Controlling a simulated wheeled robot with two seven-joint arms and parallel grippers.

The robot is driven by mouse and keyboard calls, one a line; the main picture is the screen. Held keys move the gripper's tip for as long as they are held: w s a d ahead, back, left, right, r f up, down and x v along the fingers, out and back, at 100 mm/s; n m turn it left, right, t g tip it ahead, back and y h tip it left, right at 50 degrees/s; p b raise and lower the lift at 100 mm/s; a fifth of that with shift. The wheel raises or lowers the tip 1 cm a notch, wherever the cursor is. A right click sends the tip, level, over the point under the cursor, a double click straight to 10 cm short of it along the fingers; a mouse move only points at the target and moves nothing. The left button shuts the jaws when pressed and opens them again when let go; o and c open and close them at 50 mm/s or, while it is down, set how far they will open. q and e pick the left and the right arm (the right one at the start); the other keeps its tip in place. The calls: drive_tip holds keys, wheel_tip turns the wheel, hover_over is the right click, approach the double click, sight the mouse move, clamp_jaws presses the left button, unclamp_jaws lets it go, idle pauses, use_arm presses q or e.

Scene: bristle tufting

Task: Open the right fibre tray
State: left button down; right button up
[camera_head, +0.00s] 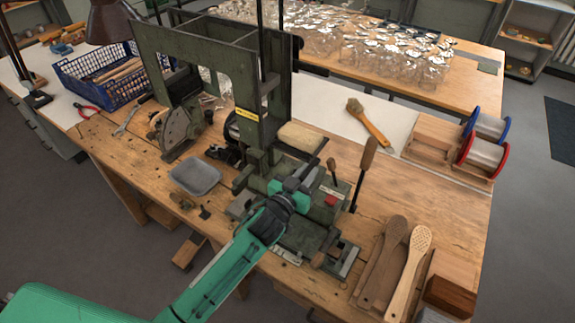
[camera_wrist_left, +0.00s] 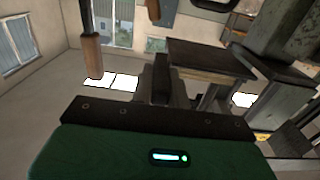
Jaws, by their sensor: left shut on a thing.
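The green tufting machine (camera_head: 300,215) stands on the wooden bench. A tan fibre block (camera_head: 302,137) lies on its upper right part, likely in the right fibre tray, whose edges I cannot clearly make out. My left gripper (camera_head: 292,188) reaches in from the lower left, at the machine's front just below the fibre block. It is shut on a small part of the machine; my own wrist and fingers hide what it grips. In the left wrist view a dark finger (camera_wrist_left: 162,78) points at a dark flat machine part (camera_wrist_left: 208,58). My right gripper is not in view.
Wooden-handled levers (camera_head: 364,160) rise just right of the gripper. Brush bodies (camera_head: 408,270) lie at the bench's right front. A grey dish (camera_head: 195,177) and blue crate (camera_head: 95,77) are to the left. Red and blue spools (camera_head: 484,152) stand at right.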

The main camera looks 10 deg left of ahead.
use_arm(q)
drive_tip(key=shift+s+d+f, duration=0.1)
drive_tip(key=shift+s+d, duration=0.1)
drive_tip(key=shift+d, duration=0.35)
drive_tip(key=shift+s+d, duration=0.2)
drive_tip(key=shift+d, duration=0.3)
drive_tip(key=c, duration=1.4)
unclamp_jaws()
drive_tip(key=shift+s+d, duration=0.1)
drive_tip(key=shift+d, duration=0.1)
drive_tip(key=shift+o, duration=0.2)
drive_tip(key=shift+a, duration=0.1)
drive_tip(key=b+v, duration=0.4)
drive_tip(key=v, duration=0.9)
drive_tip(key=shift+s, duration=0.35)
